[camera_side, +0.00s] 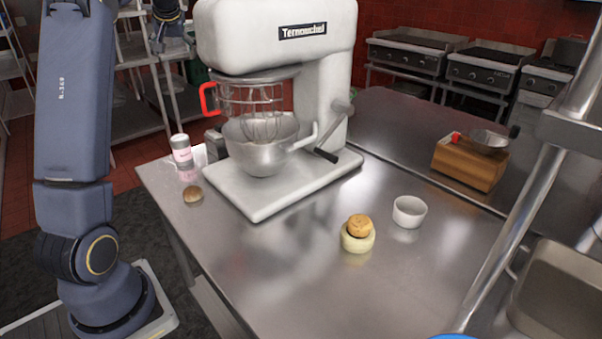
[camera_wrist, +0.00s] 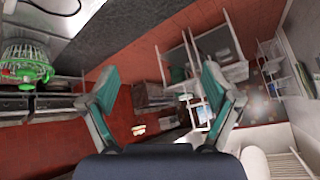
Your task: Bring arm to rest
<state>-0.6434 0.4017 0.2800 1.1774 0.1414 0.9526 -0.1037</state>
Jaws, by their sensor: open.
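My gripper (camera_wrist: 160,82) shows in the wrist view with its two teal-padded fingers spread wide apart. Nothing is between the fingers. Behind them are the red floor and distant shelving, out of reach of the fingertips. In the side view my arm (camera_side: 75,110) stands upright at the left, beside the steel table. Its upper part runs out of the top of the picture. A dark jointed part at the top edge may be the end of my arm, but too little shows to tell.
The table's front middle is bare.

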